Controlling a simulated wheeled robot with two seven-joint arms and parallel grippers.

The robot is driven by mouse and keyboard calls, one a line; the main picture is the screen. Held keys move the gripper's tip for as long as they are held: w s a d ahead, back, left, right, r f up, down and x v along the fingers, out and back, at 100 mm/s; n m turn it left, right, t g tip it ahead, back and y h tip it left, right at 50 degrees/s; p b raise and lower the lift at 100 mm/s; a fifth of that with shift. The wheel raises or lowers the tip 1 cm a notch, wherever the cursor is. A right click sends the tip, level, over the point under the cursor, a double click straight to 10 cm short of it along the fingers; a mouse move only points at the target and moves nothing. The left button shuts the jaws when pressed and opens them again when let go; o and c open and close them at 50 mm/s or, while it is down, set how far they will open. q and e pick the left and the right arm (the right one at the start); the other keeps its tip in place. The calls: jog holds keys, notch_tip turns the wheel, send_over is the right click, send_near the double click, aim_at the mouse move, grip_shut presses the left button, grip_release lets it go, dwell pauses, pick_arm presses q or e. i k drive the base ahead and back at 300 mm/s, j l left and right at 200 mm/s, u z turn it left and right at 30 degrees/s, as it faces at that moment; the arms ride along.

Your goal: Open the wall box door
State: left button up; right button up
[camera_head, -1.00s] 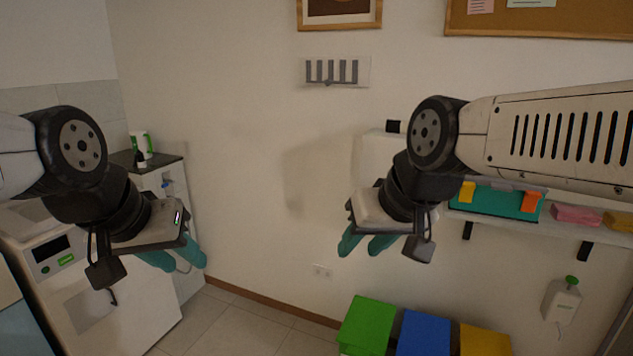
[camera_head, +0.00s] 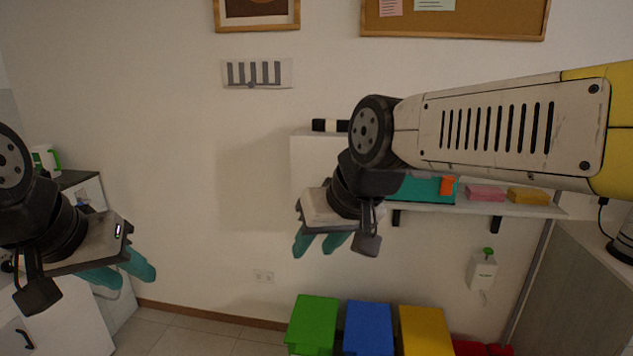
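The white wall box (camera_head: 310,158) is mounted on the wall near the picture's middle. My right arm covers much of its right side, so its door edge and any handle cannot be made out. My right gripper (camera_head: 319,244) hangs in front of the box's lower part, its teal fingers pointing down with a gap between them and nothing held. My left gripper (camera_head: 123,272) is at the lower left, well away from the box, with its teal fingers apart and empty.
A shelf (camera_head: 520,210) right of the box holds a teal tray (camera_head: 420,189) and sponges. Green (camera_head: 314,322), blue (camera_head: 368,326) and yellow (camera_head: 426,328) bins stand below. A dark cylinder lies on the box top.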

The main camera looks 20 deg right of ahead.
aim_at(314, 160)
jog(key=z, duration=0.7)
jog(key=i+l+u, duration=0.2)
jog(key=i, duration=0.25)
jog(key=i+l+u, duration=0.15)
jog(key=i, duration=0.25)
